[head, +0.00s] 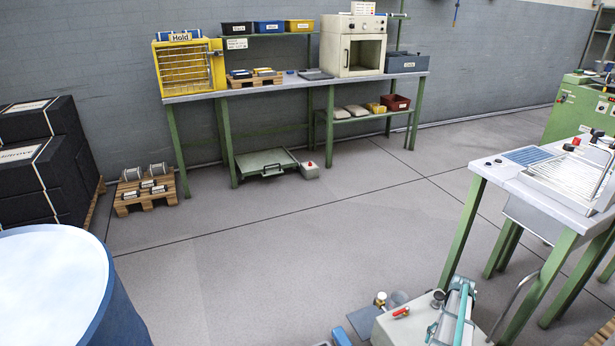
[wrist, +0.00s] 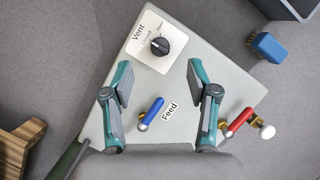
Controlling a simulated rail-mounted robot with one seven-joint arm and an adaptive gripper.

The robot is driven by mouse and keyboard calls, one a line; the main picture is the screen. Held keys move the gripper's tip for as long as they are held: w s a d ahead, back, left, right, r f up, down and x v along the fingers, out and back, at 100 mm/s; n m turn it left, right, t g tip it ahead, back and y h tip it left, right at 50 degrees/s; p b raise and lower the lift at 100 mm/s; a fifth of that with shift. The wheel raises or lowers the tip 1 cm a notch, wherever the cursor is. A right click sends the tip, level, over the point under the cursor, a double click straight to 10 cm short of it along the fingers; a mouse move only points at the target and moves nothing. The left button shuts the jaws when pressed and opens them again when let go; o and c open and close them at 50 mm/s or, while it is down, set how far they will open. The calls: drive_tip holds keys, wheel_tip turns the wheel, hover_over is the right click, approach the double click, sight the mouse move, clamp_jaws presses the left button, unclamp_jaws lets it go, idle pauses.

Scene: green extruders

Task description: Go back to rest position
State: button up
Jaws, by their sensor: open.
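My gripper (wrist: 160,85) is open in the wrist view, its two teal-and-grey fingers spread apart with nothing held between them. Below it is a pale grey panel with a round black Vent knob (wrist: 159,46) on a white plate. A blue Feed lever (wrist: 152,112) shows between the fingers, and I cannot tell how far below them it lies. A red lever (wrist: 238,122) with a brass fitting is right of the right finger. In the head view the pale box (head: 392,330) with its red lever (head: 401,312) stands at the bottom, partly hidden by my teal arm.
A blue drum (head: 112,310) stands at the lower left, and dark stacked boxes (head: 40,160) are behind it. A green-legged bench (head: 465,235) is close on the right. A long workbench (head: 280,88) lines the back wall. The middle floor (head: 290,250) is clear.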

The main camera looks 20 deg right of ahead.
drive_tip(key=s+a+f+n+g, duration=0.1)
drive_tip(key=s+a+f, duration=0.1)
drive_tip(key=a, duration=0.8)
drive_tip(key=s+a+f+n+g, duration=0.1)
drive_tip(key=s+a+f+n, duration=0.1)
drive_tip(key=a, duration=0.8)
drive_tip(key=s+a+f+n+g, duration=0.1)
drive_tip(key=s+a+f, duration=0.15)
drive_tip(key=a, duration=0.75)
drive_tip(key=s+a+n+g+h, duration=0.4)
drive_tip(key=s+a+n, duration=0.2)
drive_tip(key=s+a, duration=1.1)
drive_tip(key=w+r+t+p, duration=0.2)
drive_tip(key=w+r+p, duration=0.2)
drive_tip(key=r+p, duration=1.1)
drive_tip(key=p, duration=0.3)
drive_tip(key=shift+a, duration=0.2)
drive_tip(key=shift+w, duration=0.1)
